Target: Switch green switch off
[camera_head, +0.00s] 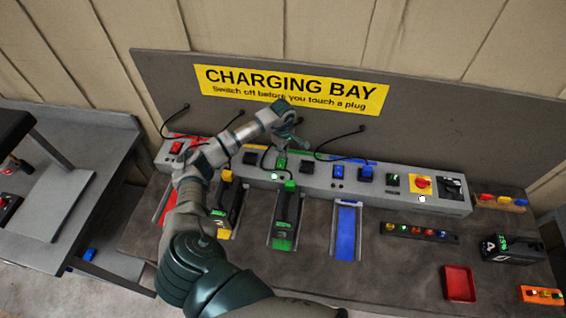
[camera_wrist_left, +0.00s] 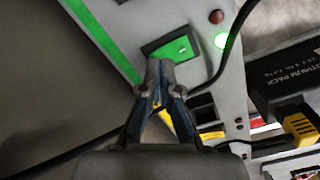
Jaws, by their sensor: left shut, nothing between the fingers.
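The green switch (camera_head: 281,162) sits on the grey charging panel (camera_head: 318,178), between a black socket and the blue switch. In the left wrist view the green switch (camera_wrist_left: 178,48) is a green rocker in a dark frame. A lit green lamp (camera_wrist_left: 221,41) and an unlit dark red lamp (camera_wrist_left: 216,17) are beside it. My left gripper (camera_head: 296,146) is over the panel's back edge by the switch. In the wrist view its shut, empty fingertips (camera_wrist_left: 160,66) overlap the rocker's lower edge; I cannot tell whether they touch. My right gripper is not in view.
Black cables (camera_head: 338,139) arch near the gripper. A red switch (camera_head: 177,147), a blue switch (camera_head: 338,171) and a yellow-red knob (camera_head: 421,184) share the panel. A green-trimmed battery (camera_head: 287,208) stands in front. The sign (camera_head: 290,90) is on the backboard behind.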

